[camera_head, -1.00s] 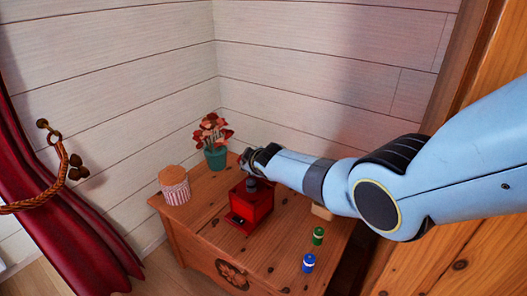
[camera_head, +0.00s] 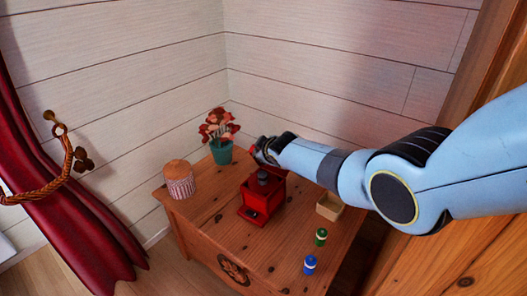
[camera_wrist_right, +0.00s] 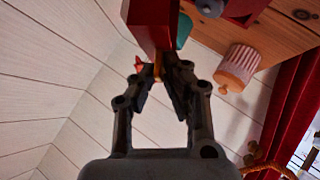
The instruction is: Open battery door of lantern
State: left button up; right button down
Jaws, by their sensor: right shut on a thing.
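The red lantern (camera_head: 262,198), boxy with a grey knob (camera_head: 263,177) on top, stands on the wooden chest. Part of it also shows at the top of the right wrist view (camera_wrist_right: 240,8). My right gripper (camera_head: 263,150) is at its back upper side. In the right wrist view, my right gripper (camera_wrist_right: 168,72) is shut on a narrow tan piece (camera_wrist_right: 157,66) at the end of a red panel (camera_wrist_right: 152,24). The panel looks like the battery door, but its joint to the lantern is hidden. My left gripper is out of view.
Walls stand close behind. The chest's front middle is clear.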

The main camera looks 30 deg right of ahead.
jog(key=shift+w+r, duration=0.1)
jog(key=shift+r, duration=0.05)
dwell(0.4)
jog(key=c, duration=1.4)
grip_release()
jog(key=shift+a, duration=0.1)
jog(key=shift+c, duration=0.2)
jog(key=shift+s, duration=0.2)
jog(key=v, duration=1.1)
jog(key=shift+s+r, duration=0.2)
jog(key=shift+s, duration=0.05)
jog(key=shift+a, duration=0.1)
